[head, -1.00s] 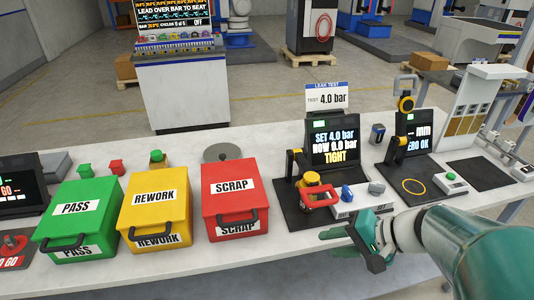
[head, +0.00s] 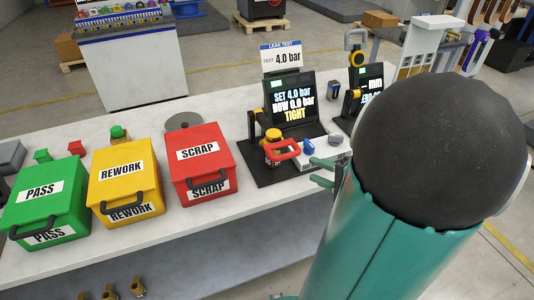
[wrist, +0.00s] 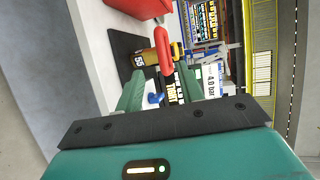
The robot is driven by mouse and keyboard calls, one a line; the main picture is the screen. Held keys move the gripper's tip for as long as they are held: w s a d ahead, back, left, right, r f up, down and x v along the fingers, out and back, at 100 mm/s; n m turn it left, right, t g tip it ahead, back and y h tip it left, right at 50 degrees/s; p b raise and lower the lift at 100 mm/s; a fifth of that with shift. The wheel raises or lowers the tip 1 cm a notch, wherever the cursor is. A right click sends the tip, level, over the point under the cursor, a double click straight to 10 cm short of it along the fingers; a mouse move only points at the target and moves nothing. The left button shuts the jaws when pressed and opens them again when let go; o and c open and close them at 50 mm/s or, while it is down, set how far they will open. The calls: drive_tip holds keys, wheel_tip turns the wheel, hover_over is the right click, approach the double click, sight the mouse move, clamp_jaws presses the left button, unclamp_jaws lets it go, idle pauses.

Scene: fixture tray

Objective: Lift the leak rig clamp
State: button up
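The leak rig clamp has a red handle (head: 284,153) and a yellow body (head: 273,136), on the black base of the leak test rig (head: 262,172). The rig's screen (head: 294,98) reads SET 4.0 bar, NOW 0.0 bar, TIGHT. My gripper (head: 318,172) is open and empty just to the right of and in front of the clamp, its fingers pointing toward it. In the wrist view the red handle (wrist: 164,52) shows between and just beyond the spread green fingertips (wrist: 162,74), apart from them as far as I can tell.
Green PASS (head: 40,190), yellow REWORK (head: 122,173) and red SCRAP (head: 198,153) boxes stand left of the rig. A grey block with a blue knob (head: 309,147) sits close behind my fingers. A second gauge station (head: 367,85) is partly hidden by my arm. Bare table (head: 215,222) lies in front.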

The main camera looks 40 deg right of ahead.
sight(289, 157)
drive_tip(key=x, duration=0.9)
drive_tip(key=d+x, duration=0.1)
drive_tip(key=x, duration=0.3)
drive_tip(key=shift+w, duration=0.25)
clamp_jaws()
